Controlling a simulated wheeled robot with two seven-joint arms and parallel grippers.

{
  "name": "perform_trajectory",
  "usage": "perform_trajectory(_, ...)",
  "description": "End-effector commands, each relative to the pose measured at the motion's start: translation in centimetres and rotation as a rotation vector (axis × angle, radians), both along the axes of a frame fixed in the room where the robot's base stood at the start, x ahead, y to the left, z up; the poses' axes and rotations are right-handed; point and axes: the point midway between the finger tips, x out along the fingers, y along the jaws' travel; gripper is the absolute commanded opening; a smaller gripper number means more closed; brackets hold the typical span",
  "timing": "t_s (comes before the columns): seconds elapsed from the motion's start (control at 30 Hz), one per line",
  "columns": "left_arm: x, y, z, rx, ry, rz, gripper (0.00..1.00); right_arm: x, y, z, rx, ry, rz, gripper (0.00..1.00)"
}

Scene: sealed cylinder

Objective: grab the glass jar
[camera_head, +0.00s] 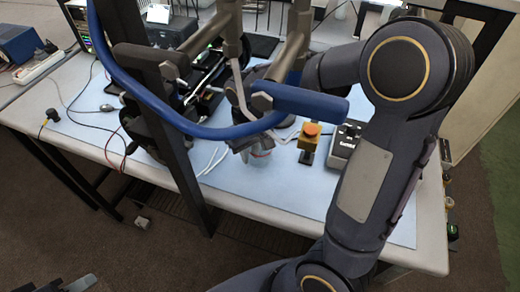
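A small clear, greyish jar-like thing (259,164) shows on the light blue table mat, near the mat's middle; its upper part is hidden. My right arm comes in from the right and bends over the table. Its gripper (250,143) is at the top of this clear thing, partly hidden behind a blue curved bar. I cannot tell whether the fingers are open or closed, or whether they touch it. Dark parts at the bottom left edge may be my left gripper (78,285), cut off by the frame; its state does not show.
A yellow box with an orange button (310,136) and a grey device (346,138) stand right of the clear thing. White cables lie to its left. The blue curved bar (225,130) and a dark upright post (180,160) block much of the view. The front mat strip is clear.

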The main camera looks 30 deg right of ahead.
Motion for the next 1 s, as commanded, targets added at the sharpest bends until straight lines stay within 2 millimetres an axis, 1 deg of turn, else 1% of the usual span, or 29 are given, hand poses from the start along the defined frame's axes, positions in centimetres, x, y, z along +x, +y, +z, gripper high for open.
perform_trajectory(0.03,0.0,0.0,0.0,0.0,0.0,0.0,0.36,0.0,0.0,0.0,0.0,0.0,0.0,0.11)
perform_trajectory(0.1,0.0,0.0,0.0,0.0,0.0,0.0,0.36,0.0,0.0,0.0,0.0,-0.001,0.0,0.02)
perform_trajectory(0.13,0.0,0.0,0.0,0.0,0.0,0.0,0.36,0.0,0.0,0.0,0.0,-0.001,0.0,0.0)
perform_trajectory(0.57,0.0,0.0,0.0,0.0,0.0,0.0,0.36,0.1,0.0,0.3,0.001,-0.003,0.0,0.0)
perform_trajectory(0.67,0.0,0.0,0.1,0.0,0.0,0.0,0.36,0.1,0.0,1.4,0.001,-0.006,0.001,0.0)
perform_trajectory(1.0,0.0,0.0,0.2,0.0,0.0,0.0,0.36,0.1,0.1,8.0,0.002,-0.006,0.001,0.0)
